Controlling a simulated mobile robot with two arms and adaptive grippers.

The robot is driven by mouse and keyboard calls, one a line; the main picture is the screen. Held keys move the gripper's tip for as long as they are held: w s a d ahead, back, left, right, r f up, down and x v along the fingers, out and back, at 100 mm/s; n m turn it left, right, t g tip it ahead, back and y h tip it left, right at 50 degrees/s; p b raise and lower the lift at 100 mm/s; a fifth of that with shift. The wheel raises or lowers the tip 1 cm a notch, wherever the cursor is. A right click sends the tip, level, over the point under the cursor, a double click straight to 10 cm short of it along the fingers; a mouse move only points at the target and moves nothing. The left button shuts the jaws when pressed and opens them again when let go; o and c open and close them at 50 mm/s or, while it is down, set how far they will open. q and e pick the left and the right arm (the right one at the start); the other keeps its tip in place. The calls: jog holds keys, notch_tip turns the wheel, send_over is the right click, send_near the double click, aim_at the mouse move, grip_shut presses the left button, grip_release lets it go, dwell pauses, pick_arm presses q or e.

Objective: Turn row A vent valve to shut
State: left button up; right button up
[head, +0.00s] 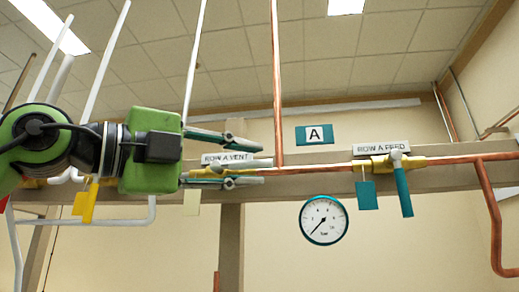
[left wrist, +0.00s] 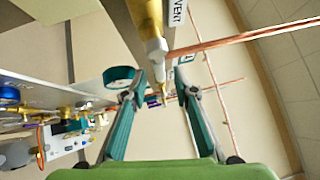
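The row A vent valve sits on the overhead pipe below its "ROW A VENT" label (head: 227,158). Its brass body (left wrist: 146,18) and white stem (left wrist: 155,48) show in the left wrist view. My left gripper (head: 258,163) is in front of the valve, one finger above the pipe and one below. In the left wrist view its fingers (left wrist: 160,72) stand apart with the white stem near and between the tips; I cannot tell whether they touch it. The gripper and fingers hide much of the valve in the head view, and its handle's direction is unclear. My right gripper is in neither view.
The row A feed valve (head: 386,163) is to the right, its teal handle (head: 403,192) hanging down, with a teal tag (head: 366,195) beside it. A round gauge (head: 324,220) is below the pipe. A vertical copper pipe (head: 277,90) rises close to my left fingertips.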

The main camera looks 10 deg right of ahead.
pick_arm(q)
jog(key=shift+p+x, duration=0.4)
jog(key=shift+x, duration=0.65)
jog(key=shift+w+d, duration=0.15)
jog(key=shift+d, duration=0.25)
jog(key=shift+c, duration=0.4)
jog(key=shift+a, duration=0.1)
grip_shut()
